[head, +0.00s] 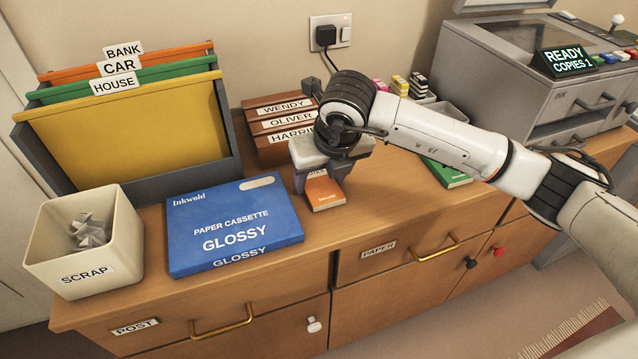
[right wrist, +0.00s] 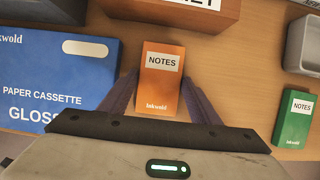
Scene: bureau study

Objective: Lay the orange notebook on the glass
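The orange notebook (head: 325,192) lies flat on the wooden cabinet top, right of the blue paper cassette. In the right wrist view the notebook (right wrist: 161,85) has a white NOTES label. My right gripper (head: 320,180) is low over it, pointing down. In the right wrist view its fingers (right wrist: 162,98) are on either side of the notebook, close to its long edges; I see no clear grip. The glass (head: 522,33) is the dark pane on top of the grey copier at the upper right, its lid raised. My left gripper is not in view.
The blue paper cassette (head: 232,222) is just left of the notebook. Brown named boxes (head: 275,150) stand behind it. A green notebook (head: 447,174) lies to the right. A scrap bin (head: 85,250) and folder rack (head: 228,150) are at left. A READY sign (head: 568,62) stands on the copier.

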